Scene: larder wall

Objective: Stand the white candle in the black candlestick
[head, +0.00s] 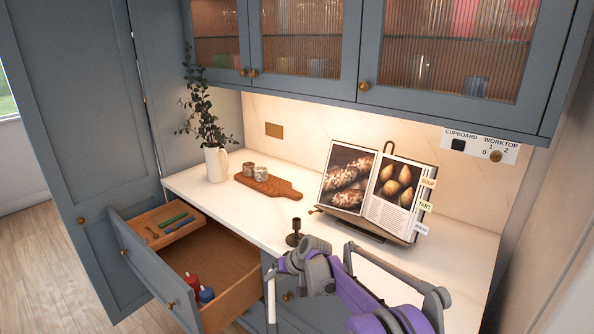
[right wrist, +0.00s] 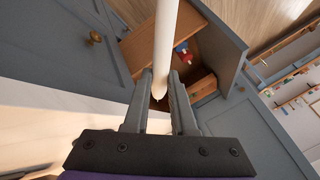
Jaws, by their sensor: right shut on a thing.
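The white candle (right wrist: 167,35) runs up from between the fingers of my right gripper (right wrist: 160,95) in the right wrist view, and its pointed end lies between them. In the head view the candle (head: 271,304) hangs below my right gripper (head: 282,266), over the front of the cabinets. The black candlestick (head: 295,233) stands upright and empty on the white worktop, near the front edge, just behind the gripper and apart from the candle. My left gripper is not in view.
An open drawer (head: 236,292) holds a red and a blue object and a wooden tray (head: 158,228) of pens. A cookbook on a stand (head: 372,192) is right of the candlestick. A board with jars (head: 270,185) and a vase (head: 216,164) stand behind left.

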